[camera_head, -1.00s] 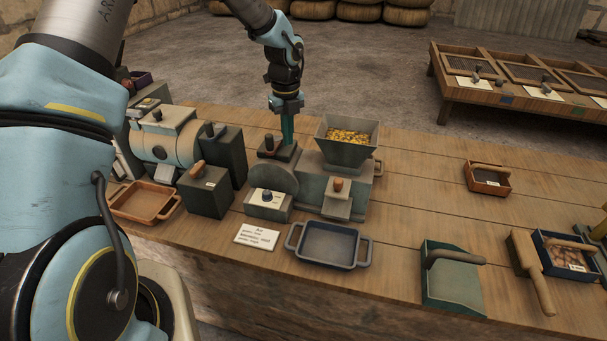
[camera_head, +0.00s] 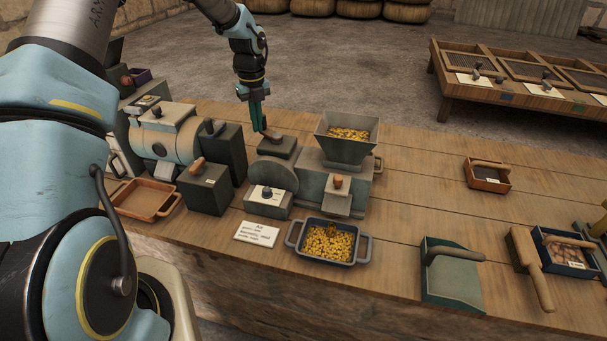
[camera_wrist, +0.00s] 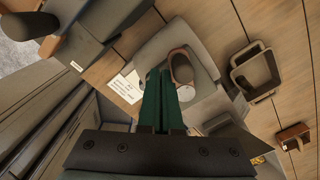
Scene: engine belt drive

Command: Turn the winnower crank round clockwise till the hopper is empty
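The winnower (camera_head: 345,180) stands mid-bench, with a flared hopper (camera_head: 348,152) on top that still shows yellow grain. Its crank handle (camera_head: 271,135), a reddish-brown knob, stands at the left above a dark block. My gripper (camera_head: 259,125) is beside the knob, on its left in the head view, with its fingers pointing down. In the wrist view the green fingers (camera_wrist: 160,75) lie side by side, shut, with a knob (camera_wrist: 182,68) just right of their tips and nothing seen between them. A blue-grey two-handled tray (camera_head: 292,236) in front holds a heap of yellow grain.
A machine with a pale drum (camera_head: 165,145) and dark boxes (camera_head: 206,190) crowd the left. A wooden tray (camera_head: 145,217) is at far left. A dark green scoop (camera_head: 452,285) and a small orange box (camera_head: 488,185) are right.

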